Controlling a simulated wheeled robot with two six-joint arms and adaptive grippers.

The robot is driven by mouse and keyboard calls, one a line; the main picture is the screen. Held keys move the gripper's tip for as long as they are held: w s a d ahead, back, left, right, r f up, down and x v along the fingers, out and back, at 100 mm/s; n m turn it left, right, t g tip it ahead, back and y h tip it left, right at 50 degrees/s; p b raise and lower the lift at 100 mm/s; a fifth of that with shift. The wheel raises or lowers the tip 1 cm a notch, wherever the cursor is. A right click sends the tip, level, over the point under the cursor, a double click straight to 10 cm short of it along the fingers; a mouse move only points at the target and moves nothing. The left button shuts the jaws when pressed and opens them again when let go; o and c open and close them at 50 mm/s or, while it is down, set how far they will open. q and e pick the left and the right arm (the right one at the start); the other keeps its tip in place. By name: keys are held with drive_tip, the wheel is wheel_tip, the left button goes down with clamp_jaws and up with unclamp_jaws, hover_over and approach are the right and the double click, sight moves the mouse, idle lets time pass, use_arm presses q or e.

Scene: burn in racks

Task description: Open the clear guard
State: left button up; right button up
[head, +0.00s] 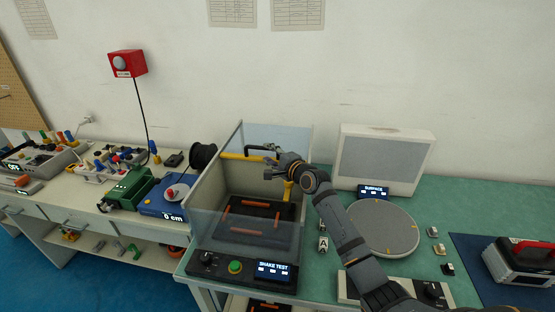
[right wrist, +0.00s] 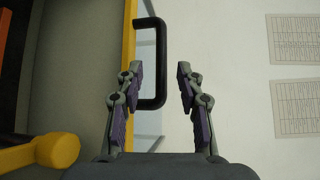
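The clear guard (head: 228,226) is a see-through panel around the shake test unit, with a yellow bar (head: 240,156) along its top edge. A black U-shaped handle (right wrist: 160,60) is fixed to the yellow bar, which also shows in the right wrist view (right wrist: 128,40). My right gripper (head: 272,163) reaches in from the right at the handle. In the right wrist view my right gripper (right wrist: 160,78) is open, with the handle's grip bar between its two fingers. I see no contact on the right finger; the left finger overlaps the handle's lower part. My left gripper is not in view.
The shake test panel (head: 272,270) with a green button is at the front. A yellow knob-ended bar (right wrist: 45,152) is close to my right gripper. A round grey plate (head: 382,228) and a white-framed box (head: 385,160) stand at the right. A blue device (head: 165,198) is at the left.

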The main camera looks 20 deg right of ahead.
drive_tip(key=v, duration=0.5)
drive_tip(key=shift+s+r, duration=0.1)
drive_tip(key=shift+s, duration=0.25)
